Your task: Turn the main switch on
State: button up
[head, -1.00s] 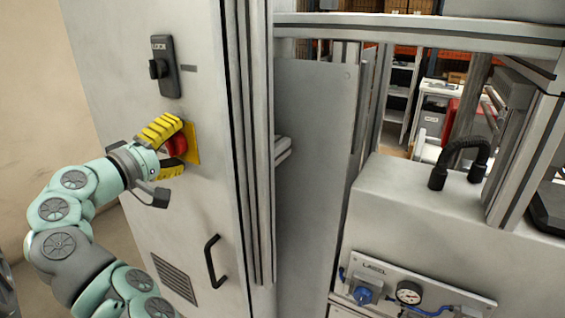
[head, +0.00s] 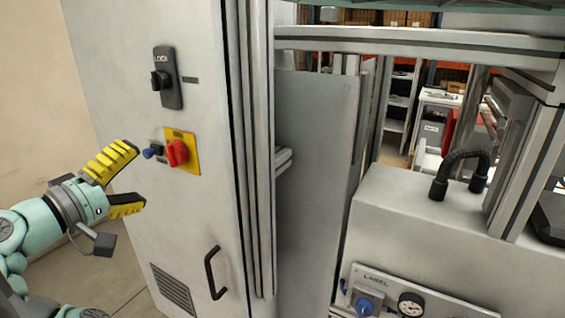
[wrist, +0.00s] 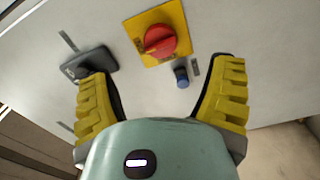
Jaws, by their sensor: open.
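The main switch, a red rotary knob (head: 177,153) on a yellow plate (head: 189,138), is on the grey cabinet door. The red knob also shows in the wrist view (wrist: 160,40), beyond and between the fingers. My gripper (head: 136,178) has yellow ribbed fingers. It is open and empty, to the left of the switch and apart from it. In the wrist view my gripper (wrist: 160,85) is spread wide with nothing between its fingers. Nothing covers the knob.
A small blue knob (head: 150,152) sits just left of the yellow plate. A black lock handle (head: 166,78) is above and a door handle (head: 214,272) below. A machine with a gauge (head: 411,304) stands at right. The space before the cabinet door is free.

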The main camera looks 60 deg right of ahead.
jog(key=shift+s+a, duration=0.1)
jog(key=shift+a, duration=1.35)
